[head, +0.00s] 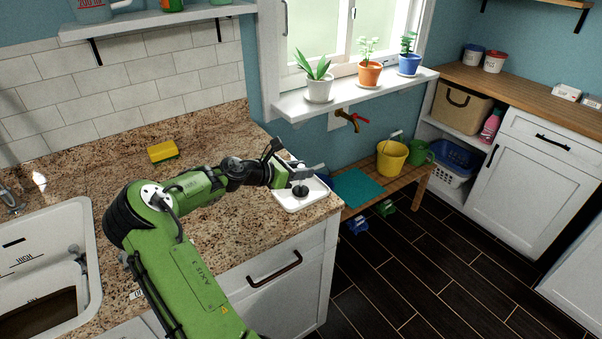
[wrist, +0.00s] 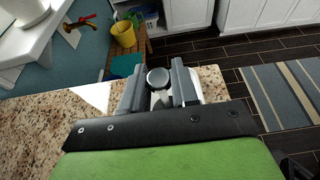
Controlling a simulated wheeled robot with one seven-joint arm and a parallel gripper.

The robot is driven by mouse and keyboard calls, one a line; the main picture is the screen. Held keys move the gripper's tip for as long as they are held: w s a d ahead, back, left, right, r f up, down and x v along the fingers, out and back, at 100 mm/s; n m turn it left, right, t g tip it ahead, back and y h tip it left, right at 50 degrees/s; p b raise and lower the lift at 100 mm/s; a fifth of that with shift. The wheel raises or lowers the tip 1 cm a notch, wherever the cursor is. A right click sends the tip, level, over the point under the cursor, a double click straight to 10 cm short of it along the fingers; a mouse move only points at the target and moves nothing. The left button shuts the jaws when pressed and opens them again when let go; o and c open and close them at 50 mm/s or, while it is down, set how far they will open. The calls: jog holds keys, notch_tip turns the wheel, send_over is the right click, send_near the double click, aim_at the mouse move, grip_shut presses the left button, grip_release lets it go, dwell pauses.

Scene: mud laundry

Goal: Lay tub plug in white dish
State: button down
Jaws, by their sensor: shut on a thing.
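The tub plug (head: 299,190) is small and dark. In the wrist view its round grey top (wrist: 157,79) sits between the two fingers. My gripper (head: 304,175) is shut on the plug; the fingers also show in the wrist view (wrist: 158,88). The white dish (head: 291,204) is a shallow rectangular tray at the right end of the granite counter. The plug is over the dish's middle in the head view. I cannot tell whether its underside touches the dish. In the wrist view the dish is mostly hidden behind the fingers and plug.
A yellow sponge (head: 162,151) lies on the granite counter (head: 110,190), left of the dish. The sink (head: 45,245) is at lower left. Beyond the counter's right edge are a wooden bench with a yellow bucket (head: 391,161) and potted plants on the sill (head: 350,94).

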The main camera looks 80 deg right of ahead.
jog(key=shift+r, duration=0.1)
jog(key=c, duration=0.9)
grip_release()
jog(key=shift+o, duration=0.2)
jog(key=p+v, duration=0.3)
jog(key=v, duration=0.9)
jog(key=w+a+m+t+y, duration=0.3)
jog(key=w+a+t, duration=0.15)
jog(key=a, duration=0.55)
jog(key=w+a+m+t+y, duration=0.3)
jog(key=a+m+t+y, duration=0.15)
jog(key=a, duration=0.65)
jog(key=s+a+r+t+y, duration=0.1)
jog(key=s+a+r+t, duration=0.1)
jog(key=a, duration=0.5)
jog(key=s+a+r+m+t+y, duration=0.1)
jog(key=s+a+r+t, duration=0.1)
jog(key=a, duration=0.6)
jog(key=s+a+r+m+t+y, duration=0.1)
jog(key=s+a+r, duration=0.1)
jog(key=s+a, duration=0.2)
jog(key=a, duration=0.3)
jog(key=shift+s+a+r+t, duration=0.25)
jog(key=shift+a+t, duration=0.15)
